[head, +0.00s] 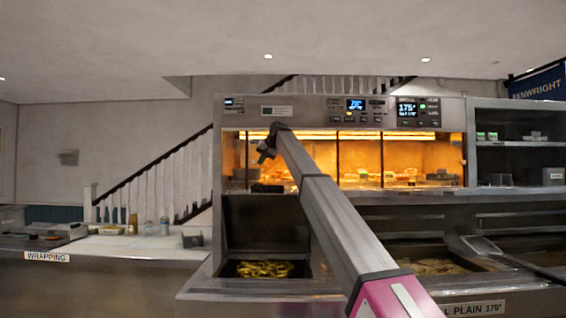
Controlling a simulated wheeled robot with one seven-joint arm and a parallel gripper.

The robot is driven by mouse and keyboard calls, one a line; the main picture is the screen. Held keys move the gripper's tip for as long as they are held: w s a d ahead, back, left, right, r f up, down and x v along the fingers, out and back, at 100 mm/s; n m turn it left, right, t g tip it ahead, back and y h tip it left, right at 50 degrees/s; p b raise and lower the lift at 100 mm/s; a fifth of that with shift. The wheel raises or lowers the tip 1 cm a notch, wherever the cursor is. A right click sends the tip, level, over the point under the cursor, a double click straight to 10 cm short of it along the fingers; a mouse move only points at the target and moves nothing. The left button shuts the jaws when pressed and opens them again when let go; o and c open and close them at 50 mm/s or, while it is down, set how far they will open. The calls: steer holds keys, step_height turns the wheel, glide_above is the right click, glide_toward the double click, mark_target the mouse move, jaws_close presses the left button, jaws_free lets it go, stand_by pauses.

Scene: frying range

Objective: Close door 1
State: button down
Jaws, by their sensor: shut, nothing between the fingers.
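A lit heated cabinet (245,187) with warm orange light spans the upper front of the range. Thin dark uprights divide its front into several bays. I see no number marking door 1, and I cannot tell how far any door stands open. My arm reaches up and away to the cabinet's left part. My gripper (264,153) is small and dark, in front of the leftmost bays, and is shut with nothing held. I cannot tell whether it touches the cabinet. The arm hides part of the bays behind it.
Below the cabinet are a left fryer pan (228,269) with yellow food and a right pan (470,266), partly behind my arm. A control panel (335,112) runs above. A wrapping counter (100,252) with bottles stands left; open shelves (515,145) stand right.

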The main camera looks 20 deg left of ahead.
mark_target(254, 144)
steer(key=s+a, duration=0.3)
steer(key=a, duration=0.8)
steer(key=shift+s+a, duration=0.15)
steer(key=shift+a, duration=0.2)
steer(key=d+r, duration=0.2)
steer(key=d, duration=0.1)
steer(key=s+d+r, duration=0.1)
steer(key=d+r, duration=0.1)
steer(key=d, duration=0.1)
steer(key=d+r, duration=0.3)
steer(key=d, duration=0.1)
steer(key=shift+s, duration=0.25)
